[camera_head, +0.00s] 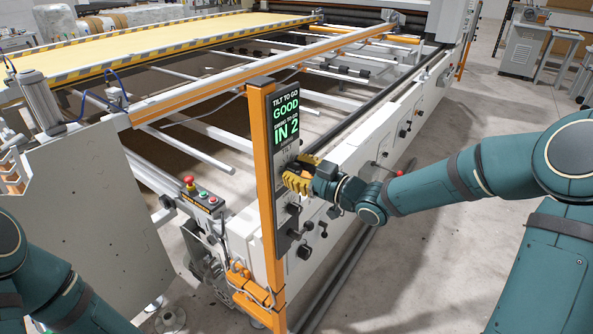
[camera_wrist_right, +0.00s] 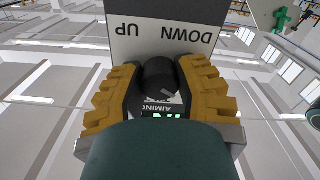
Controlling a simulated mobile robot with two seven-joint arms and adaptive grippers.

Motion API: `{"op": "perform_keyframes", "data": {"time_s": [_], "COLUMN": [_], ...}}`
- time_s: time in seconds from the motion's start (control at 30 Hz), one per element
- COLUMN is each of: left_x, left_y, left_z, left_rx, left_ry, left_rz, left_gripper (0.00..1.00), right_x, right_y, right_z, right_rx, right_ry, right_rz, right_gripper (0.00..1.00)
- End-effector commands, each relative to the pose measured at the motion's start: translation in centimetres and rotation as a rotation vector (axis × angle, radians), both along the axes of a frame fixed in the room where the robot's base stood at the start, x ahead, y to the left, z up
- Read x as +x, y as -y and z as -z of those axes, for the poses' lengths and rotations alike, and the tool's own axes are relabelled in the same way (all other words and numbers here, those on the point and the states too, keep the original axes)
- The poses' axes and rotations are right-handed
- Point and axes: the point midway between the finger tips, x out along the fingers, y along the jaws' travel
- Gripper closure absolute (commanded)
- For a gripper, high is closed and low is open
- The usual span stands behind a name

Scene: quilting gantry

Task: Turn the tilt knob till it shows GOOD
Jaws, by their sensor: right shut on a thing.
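The display (camera_head: 287,118) on the orange post reads "TILT TO GO GOOD" in green, with "SWING TO GO IN 2" below it. My right gripper (camera_head: 297,180) is at the post's control panel, just under the display. In the right wrist view its yellow ribbed fingers are on both sides of a black round knob (camera_wrist_right: 158,74), shut on it. The plate (camera_wrist_right: 180,35) behind the knob carries the words "DOWN" and "UP", upside down in that view. In the head view the gripper hides this knob. My left gripper is out of view; only parts of the left arm show.
A small box with a red stop button (camera_head: 189,182) stands left of the orange post (camera_head: 266,200). Long rails and a yellow bed (camera_head: 150,50) lie behind. The floor (camera_head: 420,270) at right is open.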

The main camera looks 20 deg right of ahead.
Motion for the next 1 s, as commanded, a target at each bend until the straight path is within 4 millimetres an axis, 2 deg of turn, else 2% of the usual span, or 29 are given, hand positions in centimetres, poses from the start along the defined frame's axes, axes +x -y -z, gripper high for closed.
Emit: {"op": "perform_keyframes", "data": {"time_s": [0.03,0.07,0.1,0.13,0.57,1.0], "left_x": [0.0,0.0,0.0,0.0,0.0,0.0], "left_y": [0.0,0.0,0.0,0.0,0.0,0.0], "left_z": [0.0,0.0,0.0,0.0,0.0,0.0], "left_rx": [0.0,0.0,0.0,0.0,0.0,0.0], "left_ry": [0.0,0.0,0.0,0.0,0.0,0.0], "left_rz": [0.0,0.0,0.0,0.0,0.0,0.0], "left_gripper": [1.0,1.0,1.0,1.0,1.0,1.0], "right_x": [0.0,0.0,0.0,0.0,-0.6,-7.1], "right_y": [0.0,0.0,0.0,0.0,0.6,5.6], "right_z": [0.2,0.2,0.2,0.1,0.0,0.1], "right_rx": [0.0,0.0,0.0,0.0,0.0,-0.002], "right_ry": [-0.004,-0.004,-0.004,-0.004,0.0,-0.002], "right_rz": [0.0,0.0,0.0,0.0,0.002,0.004], "right_gripper": [1.0,0.56,0.42,0.35,0.35,0.35]}}
